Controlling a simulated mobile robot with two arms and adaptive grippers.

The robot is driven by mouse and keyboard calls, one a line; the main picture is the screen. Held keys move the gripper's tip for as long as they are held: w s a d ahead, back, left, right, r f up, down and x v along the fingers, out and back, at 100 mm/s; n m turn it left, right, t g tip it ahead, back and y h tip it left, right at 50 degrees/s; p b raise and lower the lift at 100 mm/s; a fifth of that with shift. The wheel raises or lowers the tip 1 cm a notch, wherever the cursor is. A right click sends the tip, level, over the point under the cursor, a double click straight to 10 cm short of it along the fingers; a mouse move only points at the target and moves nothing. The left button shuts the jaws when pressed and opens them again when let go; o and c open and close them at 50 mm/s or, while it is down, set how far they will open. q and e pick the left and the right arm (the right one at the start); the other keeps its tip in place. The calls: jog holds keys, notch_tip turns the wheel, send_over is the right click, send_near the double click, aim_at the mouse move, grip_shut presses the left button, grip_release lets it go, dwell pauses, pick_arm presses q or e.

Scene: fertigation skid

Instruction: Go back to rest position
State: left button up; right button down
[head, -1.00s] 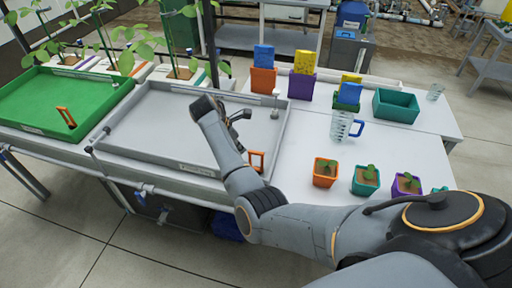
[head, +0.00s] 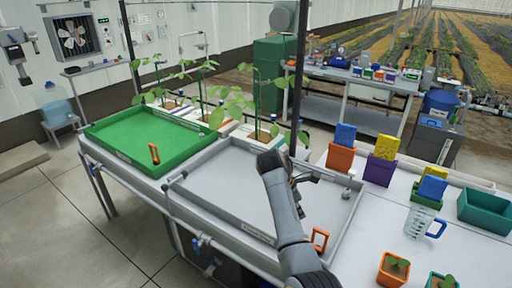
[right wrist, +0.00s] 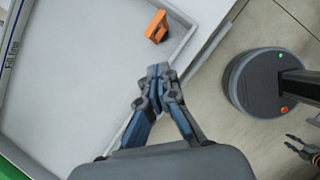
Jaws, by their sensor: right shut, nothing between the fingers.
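My right gripper (head: 306,178) is over the right part of the grey tray (head: 222,205) in the head view. In the right wrist view its fingers (right wrist: 158,72) are together with nothing between them, above the tray's inside near a long wall. An orange handle (head: 320,240) stands at the tray's near right corner; it also shows in the right wrist view (right wrist: 157,26), apart from the fingers. A gripper that looks like my left one (right wrist: 303,150) shows small at the right edge of the right wrist view, beyond the tray; its jaws are too small to judge.
A green tray (head: 110,150) with an orange handle (head: 154,153) is to the left. Seedlings stand behind the trays. To the right, the white table holds colored pots, blue and yellow blocks, a measuring jug (head: 420,222) and a teal bin (head: 485,211). Floor is open at front left.

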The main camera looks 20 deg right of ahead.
jog(key=s+d+f+m+t+y, duration=0.1)
jog(key=s+f+m+t, duration=0.1)
jog(key=s+f+m, duration=1.05)
jog(key=s+a+r+m+t+y, duration=0.1)
jog(key=s+a+r, duration=0.15)
jog(key=s, duration=0.45)
jog(key=s+a+r+m+y, duration=0.15)
jog(key=s+a, duration=0.25)
jog(key=s, duration=0.4)
jog(key=s+a+r+m+t+y, duration=0.1)
jog(key=s+a+y, duration=0.15)
jog(key=s, duration=0.45)
notch_tip(320, 180, down, 29)
jog(key=g+b, duration=0.2)
jog(key=b, duration=0.1)
jog(key=s+d+f+b, duration=0.1)
jog(key=s+f, duration=0.8)
jog(key=f, duration=0.1)
jog(key=s+d+f+g+b, duration=0.1)
jog(key=s+f+b, duration=0.1)
jog(key=s+f, duration=0.7)
jog(key=shift+d+f+h, duration=0.3)
jog(key=shift+f+h, duration=0.1)
jog(key=shift+f, duration=0.35)
